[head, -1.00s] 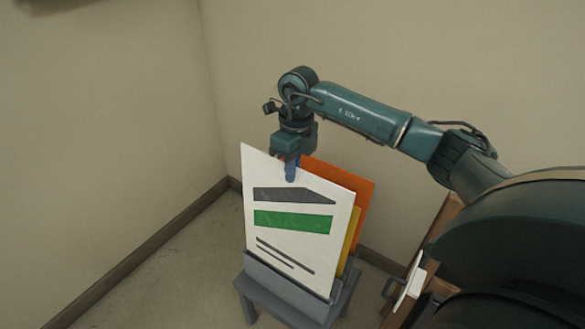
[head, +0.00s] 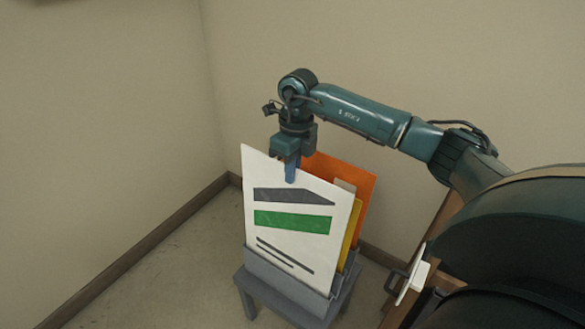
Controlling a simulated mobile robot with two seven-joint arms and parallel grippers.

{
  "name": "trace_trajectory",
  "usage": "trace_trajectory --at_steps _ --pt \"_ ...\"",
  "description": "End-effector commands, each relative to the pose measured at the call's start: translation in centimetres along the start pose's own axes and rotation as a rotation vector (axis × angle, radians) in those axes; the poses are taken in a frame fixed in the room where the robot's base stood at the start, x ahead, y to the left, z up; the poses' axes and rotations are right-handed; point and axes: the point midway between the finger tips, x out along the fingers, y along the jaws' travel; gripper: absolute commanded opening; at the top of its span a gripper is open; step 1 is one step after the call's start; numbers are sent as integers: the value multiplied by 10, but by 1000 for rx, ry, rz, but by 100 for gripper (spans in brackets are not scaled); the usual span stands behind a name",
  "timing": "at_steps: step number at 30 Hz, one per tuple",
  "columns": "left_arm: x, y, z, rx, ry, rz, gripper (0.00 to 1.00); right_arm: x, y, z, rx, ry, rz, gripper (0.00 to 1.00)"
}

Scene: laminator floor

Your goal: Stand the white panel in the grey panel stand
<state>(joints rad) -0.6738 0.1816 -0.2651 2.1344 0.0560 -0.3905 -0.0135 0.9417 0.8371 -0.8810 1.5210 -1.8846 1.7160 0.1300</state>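The white panel (head: 290,222), marked with dark grey bars and a green bar, stands upright, tilted slightly. Its lower edge is inside the front of the grey panel stand (head: 285,281), behind the stand's front lip; the slot bottom is hidden. My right gripper (head: 291,171) comes down from above at the panel's top edge. One blue fingertip lies against the panel's front face, and the other is mostly hidden behind the panel. It looks shut on the panel. My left gripper is not in view.
An orange panel (head: 362,183) and a yellow panel (head: 351,232) stand behind the white one in the same stand. A wooden unit with a white part (head: 412,283) is at the right. Walls close in behind; the floor at left is clear.

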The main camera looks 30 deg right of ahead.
Motion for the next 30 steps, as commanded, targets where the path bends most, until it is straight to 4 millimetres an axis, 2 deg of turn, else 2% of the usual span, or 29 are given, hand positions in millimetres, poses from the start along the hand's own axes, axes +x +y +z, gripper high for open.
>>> trace_trajectory --at_steps 6,21,26,30 --pt "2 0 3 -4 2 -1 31 6 0 0 0 -1 0 0" --pt "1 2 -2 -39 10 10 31 5 0 0 0 -1 0 0" --pt "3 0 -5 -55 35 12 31 20 0 0 0 0 0 0" --pt "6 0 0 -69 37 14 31 30 0 0 -1 0 0 0"
